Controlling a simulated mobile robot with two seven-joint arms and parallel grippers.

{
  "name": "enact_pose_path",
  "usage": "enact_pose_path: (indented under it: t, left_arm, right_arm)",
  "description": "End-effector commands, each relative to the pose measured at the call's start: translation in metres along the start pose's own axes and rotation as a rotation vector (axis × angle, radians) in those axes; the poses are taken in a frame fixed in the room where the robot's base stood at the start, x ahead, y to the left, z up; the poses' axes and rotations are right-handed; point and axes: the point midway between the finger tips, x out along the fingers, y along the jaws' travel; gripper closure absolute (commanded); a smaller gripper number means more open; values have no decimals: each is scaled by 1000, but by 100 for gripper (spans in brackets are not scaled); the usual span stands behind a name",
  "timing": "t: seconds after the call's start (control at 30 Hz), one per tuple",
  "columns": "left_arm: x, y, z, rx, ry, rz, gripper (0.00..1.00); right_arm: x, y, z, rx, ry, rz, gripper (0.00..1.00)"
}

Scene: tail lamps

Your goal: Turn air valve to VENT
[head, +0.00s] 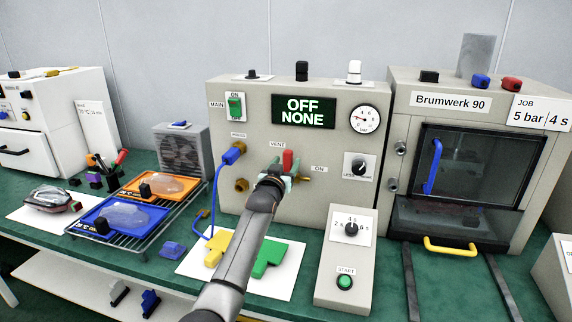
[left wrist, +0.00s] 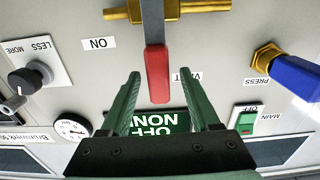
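The air valve has a red-tipped handle (head: 288,160) on the beige control box, and its brass body (left wrist: 180,10) shows in the left wrist view. The handle stands roughly upright, its red tip (left wrist: 157,75) beside the partly covered VENT label (head: 277,145). The ON label (head: 319,169) is to its right in the head view. My left gripper (left wrist: 162,76) is open, its green fingers apart on either side of the red tip. I cannot tell whether either finger touches it. In the head view the left gripper (head: 276,176) hides the valve's lower part. My right gripper is not in view.
A blue hose plug (head: 233,153) sits left of the valve at the PRESS port. The display (head: 304,112) reads OFF NONE. A gauge (head: 364,118) and knob (head: 358,166) are to the right. The START box (head: 346,255) stands in front. Yellow and green pieces lie below my arm.

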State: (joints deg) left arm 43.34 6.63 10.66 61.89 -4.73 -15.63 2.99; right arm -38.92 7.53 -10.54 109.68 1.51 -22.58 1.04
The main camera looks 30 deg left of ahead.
Motion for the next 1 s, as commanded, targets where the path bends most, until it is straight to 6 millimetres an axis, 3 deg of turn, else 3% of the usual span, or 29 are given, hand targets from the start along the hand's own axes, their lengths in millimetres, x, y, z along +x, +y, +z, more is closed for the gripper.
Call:
enact_pose_path:
  t: [0.43, 1.0]
  left_arm:
    - [-11, 0, 0, 2, 1, 1, 38]
    - [-89, 0, 1, 1, -1, 0, 38]
  right_arm:
    - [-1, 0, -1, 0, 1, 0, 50]
    - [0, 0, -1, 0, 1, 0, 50]
